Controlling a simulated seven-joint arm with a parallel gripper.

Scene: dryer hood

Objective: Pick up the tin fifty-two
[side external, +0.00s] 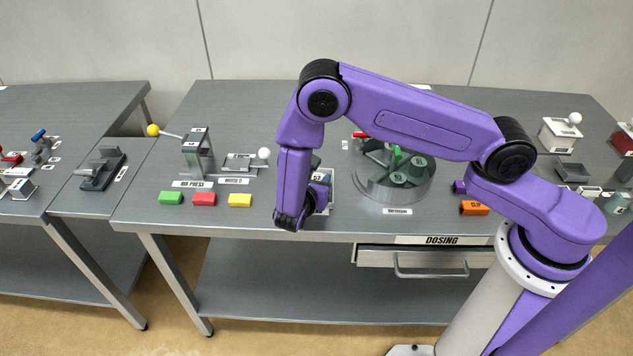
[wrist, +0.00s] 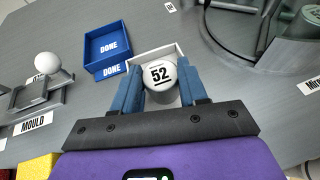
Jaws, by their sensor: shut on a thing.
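The tin fifty-two (wrist: 161,74) is a round white tin with a black underlined "52" on its top, in the middle of the wrist view. My gripper (wrist: 161,68) is shut on it, with one blue finger on each side. The tin is at the white-walled tray (wrist: 176,48), whose rim shows behind it. I cannot tell whether the tin's base touches the tray. In the side view my gripper (side external: 318,200) is low over the front of the table, and my arm hides most of the tin and tray.
A blue DONE bin (wrist: 107,45) stands just beyond the tray. The mould (wrist: 42,90) with a white ball knob is at left. A round glass-walled dryer (side external: 395,180) stands close on the right. Green, red and yellow blocks (side external: 204,199) lie along the front edge.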

